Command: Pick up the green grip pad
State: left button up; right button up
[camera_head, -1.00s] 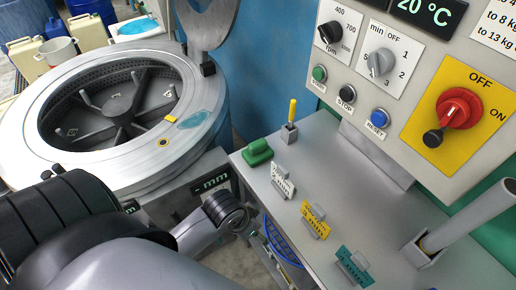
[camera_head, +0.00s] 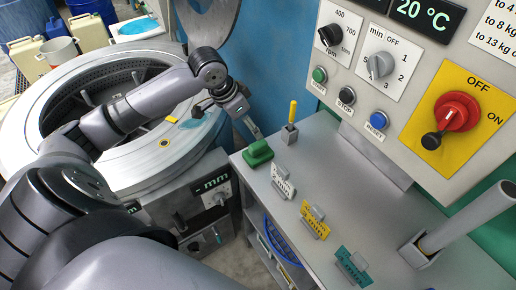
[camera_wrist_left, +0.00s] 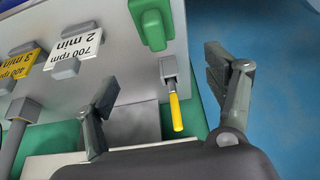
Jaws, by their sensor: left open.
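The green grip pad (camera_head: 257,152) sits at the back left corner of the grey bench top, a block with a raised handle. In the left wrist view the pad (camera_wrist_left: 152,24) is at the top, beyond and between the open fingers. My left gripper (camera_head: 251,128) is just behind and left of the pad in the head view, apart from it. In the wrist view my left gripper (camera_wrist_left: 165,85) shows two spread fingers with nothing held. My right gripper is not seen.
A yellow-handled tool (camera_head: 292,112) stands upright in a holder near the pad, and shows between the fingers in the wrist view (camera_wrist_left: 175,108). White (camera_head: 283,182), yellow (camera_head: 314,218) and teal (camera_head: 352,267) tags stand along the bench. The drum (camera_head: 150,185) is left; a control panel (camera_head: 420,90) rises right.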

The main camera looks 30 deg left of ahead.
aim_at(264, 148)
pick_arm(q)
jog(key=p+x, duration=0.1)
jog(key=x, duration=1)
jog(key=p+x, duration=0.1)
jog(key=x, duration=0.2)
jog(key=shift+s+d+f, duration=0.1)
jog(key=shift+s+d, duration=0.05)
jog(key=shift+s, duration=0.15)
jog(key=shift+w+f, duration=0.2)
jog(key=shift+f, duration=0.35)
jog(key=shift+c, duration=0.6)
jog(key=c, duration=1.1)
jog(key=shift+r, duration=0.15)
jog(key=shift+c, duration=0.2)
notch_tip(264, 148, up, 20)
jog(key=b, duration=0.1)
jog(key=shift+b, duration=0.3)
